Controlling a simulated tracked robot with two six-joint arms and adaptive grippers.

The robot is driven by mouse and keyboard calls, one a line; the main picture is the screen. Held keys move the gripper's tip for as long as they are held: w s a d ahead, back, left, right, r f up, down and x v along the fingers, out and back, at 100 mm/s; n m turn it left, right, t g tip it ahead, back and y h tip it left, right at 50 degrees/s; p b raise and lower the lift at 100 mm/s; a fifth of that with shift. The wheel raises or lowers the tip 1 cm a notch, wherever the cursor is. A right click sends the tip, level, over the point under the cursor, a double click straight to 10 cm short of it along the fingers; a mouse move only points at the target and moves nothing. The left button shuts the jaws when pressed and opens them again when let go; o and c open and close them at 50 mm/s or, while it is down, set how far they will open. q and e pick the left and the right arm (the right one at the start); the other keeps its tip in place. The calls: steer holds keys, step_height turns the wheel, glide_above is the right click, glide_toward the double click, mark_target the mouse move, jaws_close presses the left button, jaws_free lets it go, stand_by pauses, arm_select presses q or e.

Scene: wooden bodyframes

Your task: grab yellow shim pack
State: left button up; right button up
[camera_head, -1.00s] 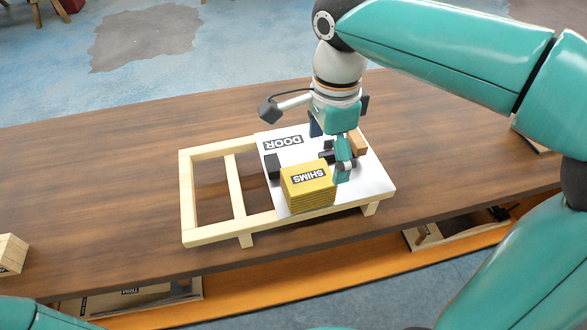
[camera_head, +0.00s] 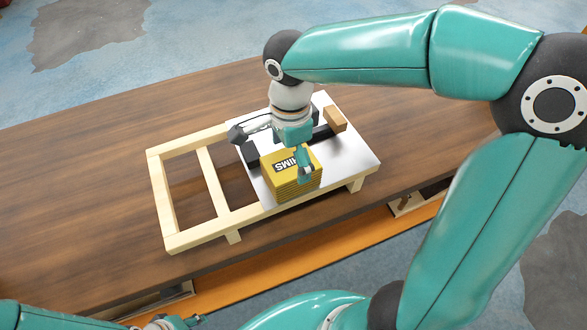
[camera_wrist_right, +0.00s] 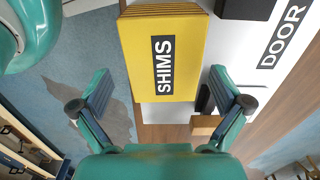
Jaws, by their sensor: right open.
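The yellow shim pack (camera_head: 281,180), a thick stack labelled SHIMS, sits on the white door panel (camera_head: 352,152) near its front edge. It also shows large in the right wrist view (camera_wrist_right: 185,75), between and beyond my fingers. My right gripper (camera_head: 300,165) is over the pack in the head view, with one teal finger in front of its top. In the right wrist view the right gripper (camera_wrist_right: 160,80) is open, with one finger on each side of the pack's near end and gaps visible. A small part of my left arm's end shows at the bottom left edge of the head view.
The door panel lies on a pale wooden frame (camera_head: 208,182) on the brown table (camera_head: 80,180). Black blocks and a small wooden block (camera_head: 335,119) are on the panel, close to the pack. The table left of the frame is clear. An orange shelf (camera_head: 330,232) runs below.

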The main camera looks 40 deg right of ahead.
steer(key=shift+w+d+f+p, duration=0.1)
steer(key=shift+f+p, duration=0.1)
steer(key=shift+f, duration=1.25)
steer(key=shift+w+f+p, duration=0.1)
steer(key=shift+f+p, duration=0.05)
steer(key=shift+f, duration=1.3)
steer(key=c, duration=1.2)
steer(key=shift+c, duration=0.2)
steer(key=shift+r, duration=0.15)
